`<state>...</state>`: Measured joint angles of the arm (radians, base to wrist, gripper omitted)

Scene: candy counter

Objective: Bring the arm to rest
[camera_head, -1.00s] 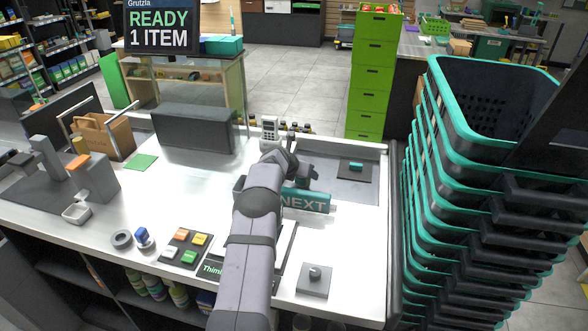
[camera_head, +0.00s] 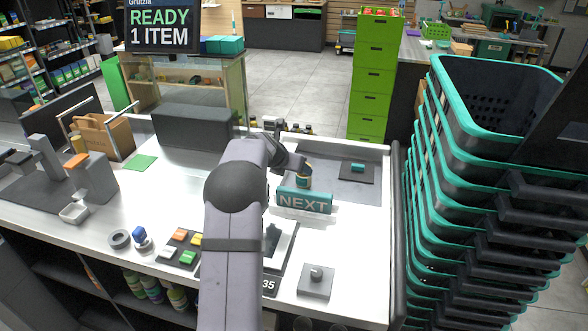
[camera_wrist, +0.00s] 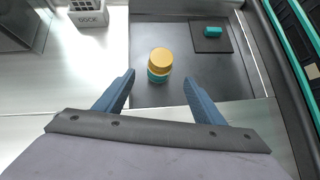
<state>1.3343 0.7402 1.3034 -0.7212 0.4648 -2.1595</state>
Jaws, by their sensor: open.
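My gripper (camera_wrist: 158,78) is open in the wrist view, with two blue fingers spread apart and nothing between them. Ahead of the fingertips, a small jar (camera_wrist: 160,62) with a yellow-orange lid and teal body stands on a dark mat (camera_wrist: 178,92). The jar (camera_head: 304,178) also shows in the head view, just behind the teal NEXT bar (camera_head: 304,201). In the head view my arm reaches up from the bottom middle, and its end is beside and above the jar; the fingers are hard to make out there.
A dark pad with a small teal block (camera_head: 357,168) lies right of the jar. Stacked baskets (camera_head: 470,150) stand close on the right. A grey knob box (camera_head: 315,281) sits at the front. A button panel (camera_head: 178,250) is left of my arm. The white counter's left middle is clear.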

